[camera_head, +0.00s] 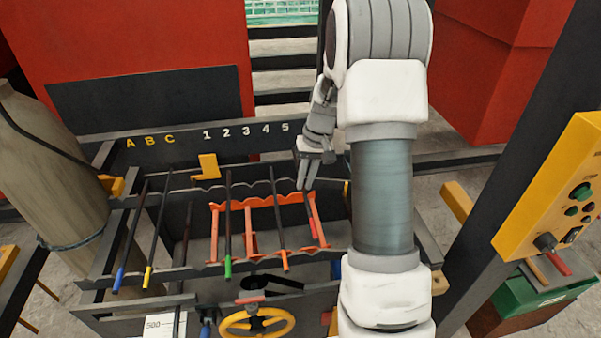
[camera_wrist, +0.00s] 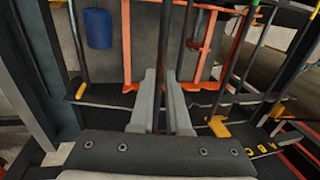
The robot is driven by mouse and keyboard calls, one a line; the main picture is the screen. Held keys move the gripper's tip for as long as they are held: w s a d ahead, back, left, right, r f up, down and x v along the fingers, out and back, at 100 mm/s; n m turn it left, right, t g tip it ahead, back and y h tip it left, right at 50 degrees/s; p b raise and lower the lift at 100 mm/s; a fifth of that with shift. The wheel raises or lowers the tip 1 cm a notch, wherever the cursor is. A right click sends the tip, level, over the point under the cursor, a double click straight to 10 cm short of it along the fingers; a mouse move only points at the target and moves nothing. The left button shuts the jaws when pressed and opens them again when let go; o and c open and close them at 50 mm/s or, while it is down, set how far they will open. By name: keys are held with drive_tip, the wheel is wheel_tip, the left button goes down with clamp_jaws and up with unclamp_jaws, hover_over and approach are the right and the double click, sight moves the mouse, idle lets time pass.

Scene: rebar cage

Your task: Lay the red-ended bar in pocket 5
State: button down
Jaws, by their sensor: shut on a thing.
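The red-ended bar (camera_head: 313,230) is a thin dark rod, held in my gripper (camera_head: 307,184) at the right part of the rack. Its red end points toward the front. The wrist view shows the bar (camera_wrist: 164,50) running between the two fingers of my gripper (camera_wrist: 162,78). The white numbers 1 to 5 (camera_head: 246,131) stand on the dark back plate. The 5 is just left of my wrist. The notched rear rail (camera_head: 246,186) lies below them. My arm hides part of the right side, and I cannot tell whether the bar touches a pocket.
Bars with green (camera_head: 228,268), orange (camera_head: 285,262), yellow (camera_head: 148,279) and blue (camera_head: 118,280) ends lie to the left. An orange frame (camera_head: 250,205) stands inside the rack. A yellow handwheel (camera_head: 257,322) is in front. A dark post and yellow control panel (camera_head: 553,200) stand at right.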

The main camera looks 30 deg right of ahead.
wheel_tip(320, 180, down, 11)
drive_tip(key=b, duration=0.7)
idle(0.7)
drive_tip(key=c, duration=0.8)
unclamp_jaws()
drive_tip(key=d+r, duration=0.1)
drive_tip(key=r, duration=0.4)
drive_tip(key=d+r, duration=0.1)
drive_tip(key=r, duration=0.5)
drive_tip(key=s+d+r, duration=0.1)
drive_tip(key=r, duration=0.5)
drive_tip(key=shift+d+r, duration=0.1)
drive_tip(key=shift+d, duration=0.05)
